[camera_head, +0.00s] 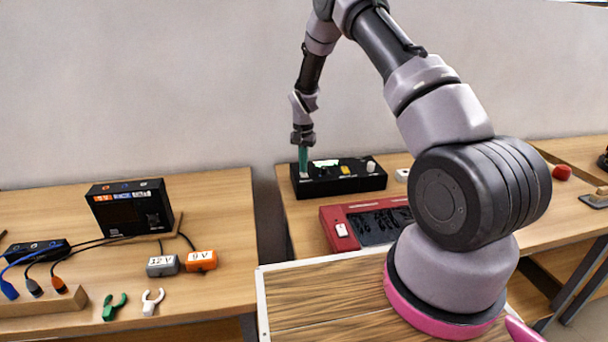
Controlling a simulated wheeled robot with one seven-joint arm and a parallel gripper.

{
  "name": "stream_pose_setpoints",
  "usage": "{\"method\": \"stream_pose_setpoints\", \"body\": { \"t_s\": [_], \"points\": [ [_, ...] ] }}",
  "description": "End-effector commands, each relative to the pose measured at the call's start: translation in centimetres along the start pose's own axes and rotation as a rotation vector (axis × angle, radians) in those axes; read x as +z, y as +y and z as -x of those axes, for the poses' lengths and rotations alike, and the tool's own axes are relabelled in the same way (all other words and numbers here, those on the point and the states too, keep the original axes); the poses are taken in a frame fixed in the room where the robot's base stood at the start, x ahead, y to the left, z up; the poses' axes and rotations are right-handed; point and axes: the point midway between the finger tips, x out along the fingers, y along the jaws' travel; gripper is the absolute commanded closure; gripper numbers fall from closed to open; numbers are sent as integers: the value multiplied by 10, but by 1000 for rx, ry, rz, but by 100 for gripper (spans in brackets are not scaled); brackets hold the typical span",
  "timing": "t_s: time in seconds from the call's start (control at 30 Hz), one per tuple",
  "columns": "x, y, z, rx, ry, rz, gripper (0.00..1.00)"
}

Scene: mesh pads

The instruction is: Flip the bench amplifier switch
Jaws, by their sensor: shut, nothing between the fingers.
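A black box (345,185) with a pale panel, a small yellow part (347,170) and a whitish knob (370,166) on top stands at the back of the right table; it looks like the bench amplifier. My gripper (303,168) points down at the left end of its top, with its teal fingers shut and empty. I cannot tell whether the fingertips touch the box. The switch is too small to make out and may be hidden by the fingers.
A red device (333,213) with a white switch-like part (342,230) lies in front of the black box, partly behind my arm. The left table holds a black power unit (131,211), cables, 12 V (161,265) and 9 V (201,261) blocks and clips. A gap separates the tables.

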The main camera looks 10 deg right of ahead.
Motion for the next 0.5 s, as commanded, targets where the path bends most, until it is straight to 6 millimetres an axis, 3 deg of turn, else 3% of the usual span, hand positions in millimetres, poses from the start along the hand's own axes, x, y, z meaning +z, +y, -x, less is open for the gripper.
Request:
{"method": "stream_pose_setpoints", "body": {
  "t_s": [0.5],
  "points": [
    [0, 0, 33, 0, 0, 1, 100]
  ]
}}
